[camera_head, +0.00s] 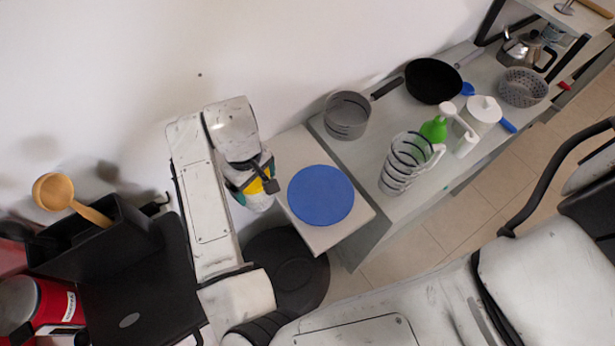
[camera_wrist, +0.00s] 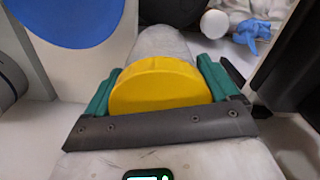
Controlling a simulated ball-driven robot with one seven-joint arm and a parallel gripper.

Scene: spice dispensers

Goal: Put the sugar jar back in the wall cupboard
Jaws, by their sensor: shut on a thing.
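My gripper (camera_head: 252,184) is at the lower end of my raised arm, left of a blue disc in the head view. In the wrist view my gripper (camera_wrist: 157,84) has its green pads pressed on both sides of a round yellow thing (camera_wrist: 158,92), which it holds. This looks like the sugar jar, but no label shows and most of it is hidden. In the head view a little yellow (camera_head: 267,172) shows between the dark and green gripper parts. I cannot make out the wall cupboard in either view.
The blue disc (camera_head: 320,195) lies on a light surface (camera_head: 352,226) close to the right of my gripper. A counter to the right holds a pot (camera_head: 347,117), a black pan (camera_head: 433,82), a striped pitcher (camera_head: 398,165) and a green bottle (camera_head: 433,130). A black holder with a wooden ladle (camera_head: 55,192) is at left.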

